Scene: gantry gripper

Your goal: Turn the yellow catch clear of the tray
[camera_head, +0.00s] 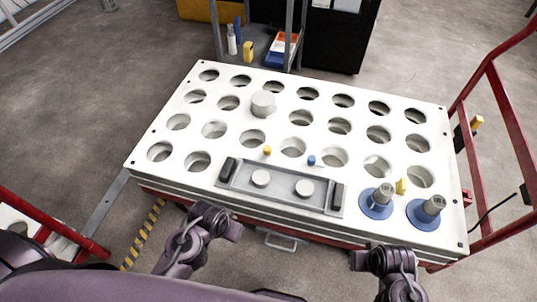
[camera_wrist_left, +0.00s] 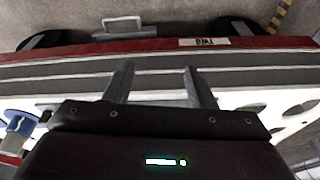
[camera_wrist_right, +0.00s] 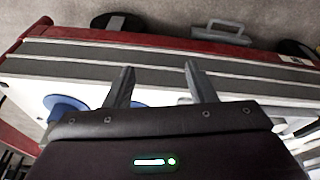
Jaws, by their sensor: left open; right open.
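A grey tray (camera_head: 282,187) with black end grips and two pale round discs lies along the near side of the white, hole-filled deck (camera_head: 225,150). A small yellow catch (camera_head: 267,151) sits at the tray's far edge, left of a small blue catch (camera_head: 311,160). Whether the yellow catch overlaps the rim is too small to tell. My left gripper (camera_head: 226,221) is open and empty at the deck's near edge, left of the tray's middle; its two fingers show apart in the left wrist view (camera_wrist_left: 158,82). My right gripper (camera_head: 383,258) is open and empty, nearer and to the right; its fingers show in the right wrist view (camera_wrist_right: 158,82).
Two blue-based grey fittings (camera_head: 376,203) (camera_head: 425,212) stand right of the tray, with a yellow piece (camera_head: 401,186) between them. A pale cylinder (camera_head: 263,104) stands farther back on the deck. Red rails (camera_head: 490,150) flank the right side. A metal handle (camera_head: 281,241) hangs at the front.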

